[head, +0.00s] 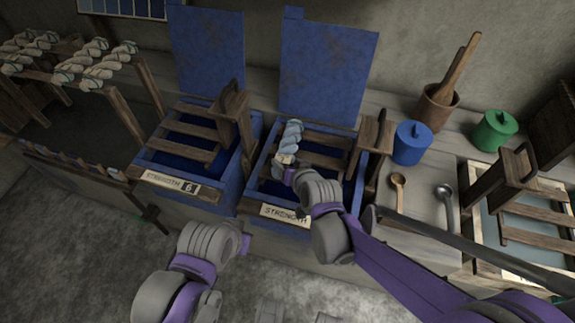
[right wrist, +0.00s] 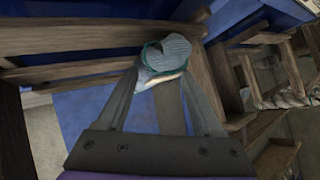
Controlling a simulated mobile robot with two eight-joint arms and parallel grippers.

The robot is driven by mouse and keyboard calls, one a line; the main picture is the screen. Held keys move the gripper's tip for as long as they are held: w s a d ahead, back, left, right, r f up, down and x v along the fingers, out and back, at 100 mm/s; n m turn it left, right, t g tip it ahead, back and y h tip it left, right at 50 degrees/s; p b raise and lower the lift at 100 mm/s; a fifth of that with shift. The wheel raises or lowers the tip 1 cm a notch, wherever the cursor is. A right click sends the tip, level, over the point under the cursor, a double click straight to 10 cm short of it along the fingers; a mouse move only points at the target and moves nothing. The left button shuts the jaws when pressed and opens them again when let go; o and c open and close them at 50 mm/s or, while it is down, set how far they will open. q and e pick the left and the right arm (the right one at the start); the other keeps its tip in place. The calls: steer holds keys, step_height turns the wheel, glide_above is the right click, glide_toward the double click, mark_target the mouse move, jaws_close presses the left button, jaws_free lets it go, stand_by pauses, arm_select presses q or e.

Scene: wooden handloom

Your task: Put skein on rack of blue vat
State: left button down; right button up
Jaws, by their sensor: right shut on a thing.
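A twisted pale blue skein (head: 292,137) stands out beyond my right gripper (head: 286,168), over the right blue vat (head: 248,190). In the right wrist view, the right gripper (right wrist: 163,72) is shut on the skein (right wrist: 172,48), between its fingertips. The vat's wooden rack (head: 322,140) has slats across the opening, beside and behind the skein. I cannot tell whether the skein touches the slats. Part of the vat's strength label (head: 283,214) is hidden by my arm. My left arm shows at the lower left, but its gripper is not visible.
A second blue vat (head: 160,155) with its own rack and a label reading 6 stands to the left. Upright wooden posts (head: 375,140) flank the right vat. A blue lidded pot (head: 411,143), wooden spoon (head: 398,190) and metal ladle (head: 445,197) are on the right. Pale skeins (head: 108,65) hang upper left.

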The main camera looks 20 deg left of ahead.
steer(key=o, duration=1.6)
steer(key=shift+f, duration=0.1)
steer(key=shift+c, duration=0.2)
steer(key=p+v, duration=0.2)
steer(key=v, duration=1)
steer(key=shift+s, duration=0.1)
steer(key=s+d+f+g+h, duration=0.1)
steer(key=s+d, duration=0.3)
steer(key=d, duration=0.4)
steer(key=s+d+f+m+g+h, duration=0.1)
steer(key=s+d+f+h, duration=0.1)
steer(key=s+d, duration=0.3)
steer(key=s+d+f+m+g+h, duration=0.1)
steer(key=s+d+h, duration=0.2)
steer(key=d, duration=0.8)
steer(key=shift+s+d+f+g, duration=0.3)
steer(key=shift+s+d+f, duration=0.1)
steer(key=shift+s, duration=0.85)
